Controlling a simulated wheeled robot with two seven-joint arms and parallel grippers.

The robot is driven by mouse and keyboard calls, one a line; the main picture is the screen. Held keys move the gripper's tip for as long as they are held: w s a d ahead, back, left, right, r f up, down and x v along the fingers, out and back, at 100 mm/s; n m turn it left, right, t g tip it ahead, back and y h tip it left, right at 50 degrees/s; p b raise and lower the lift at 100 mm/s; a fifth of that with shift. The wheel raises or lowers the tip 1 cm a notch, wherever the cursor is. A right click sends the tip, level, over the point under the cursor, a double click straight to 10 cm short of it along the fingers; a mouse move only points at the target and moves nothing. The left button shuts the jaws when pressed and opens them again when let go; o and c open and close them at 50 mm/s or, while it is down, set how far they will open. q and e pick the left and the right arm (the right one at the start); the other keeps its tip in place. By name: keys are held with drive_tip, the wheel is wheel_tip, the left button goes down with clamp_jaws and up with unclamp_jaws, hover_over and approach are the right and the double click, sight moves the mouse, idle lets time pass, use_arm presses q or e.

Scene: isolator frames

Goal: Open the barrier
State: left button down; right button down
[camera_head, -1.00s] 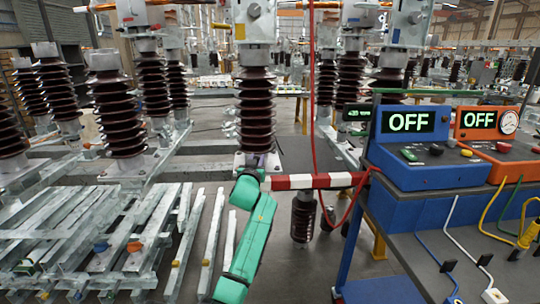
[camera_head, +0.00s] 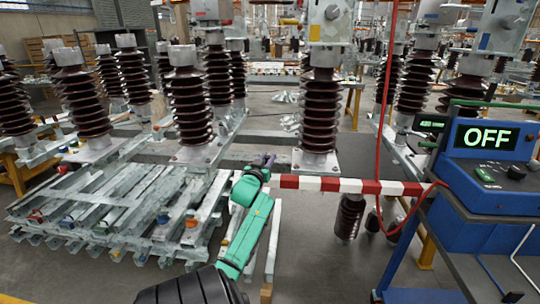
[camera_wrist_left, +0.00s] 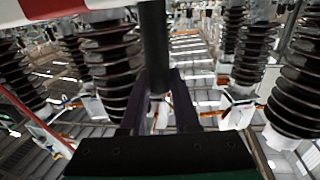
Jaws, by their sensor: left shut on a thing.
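The red-and-white striped barrier (camera_head: 330,185) lies about level, its right end near the blue unit on the cart. My green left arm reaches up to its left end, with the left gripper (camera_head: 265,163) there. The left wrist view shows the fingers (camera_wrist_left: 157,85) shut around a dark upright post (camera_wrist_left: 153,40). How this post joins the barrier is hidden. Part of the barrier (camera_wrist_left: 50,10) crosses the top left of the wrist view. My right gripper is out of view.
A blue unit reading OFF (camera_head: 487,150) stands on the cart at the right. A red cable (camera_head: 386,110) hangs by the barrier's right part. Ribbed brown insulators (camera_head: 320,110) stand behind it. Metal bars (camera_head: 125,215) lie at left.

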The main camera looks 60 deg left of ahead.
use_arm(q)
drive_tip(key=shift+f, duration=0.1)
drive_tip(key=c, duration=0.7)
unclamp_jaws()
drive_tip(key=shift+o, duration=0.2)
drive_tip(key=b+v, duration=0.1)
drive_tip(key=v, duration=1.3)
drive_tip(key=shift+s+d, duration=0.15)
drive_tip(key=shift+d, duration=0.05)
